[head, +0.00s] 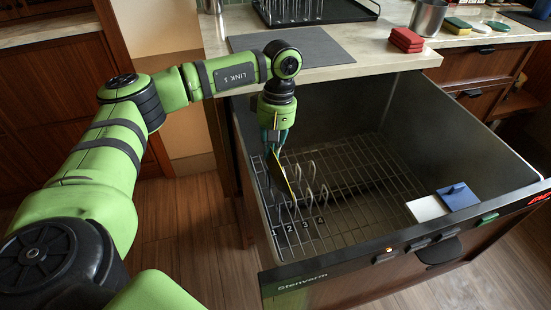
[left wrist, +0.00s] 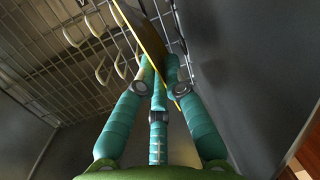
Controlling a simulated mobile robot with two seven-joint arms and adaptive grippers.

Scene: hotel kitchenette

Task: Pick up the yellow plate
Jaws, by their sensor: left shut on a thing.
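The yellow plate (head: 284,178) stands on edge, seen nearly edge-on, among the wire holders at the left of the open drawer. My left gripper (head: 276,146) points down into the drawer and is shut on the plate's upper part. In the left wrist view, the teal fingers of my left gripper (left wrist: 164,75) close around the plate (left wrist: 153,45), which runs between them as a thin yellow edge. Whether the plate's lower edge touches the rack cannot be told. My right gripper is not in view.
The deep drawer holds a wire rack (head: 355,175) with pale upright holders (head: 312,180) beside numbers. A white block (head: 427,208) and a blue block (head: 458,196) lie at its right. Dark walls surround the rack. Red stacked pieces (head: 406,40) and a metal cup (head: 428,17) stand on the counter.

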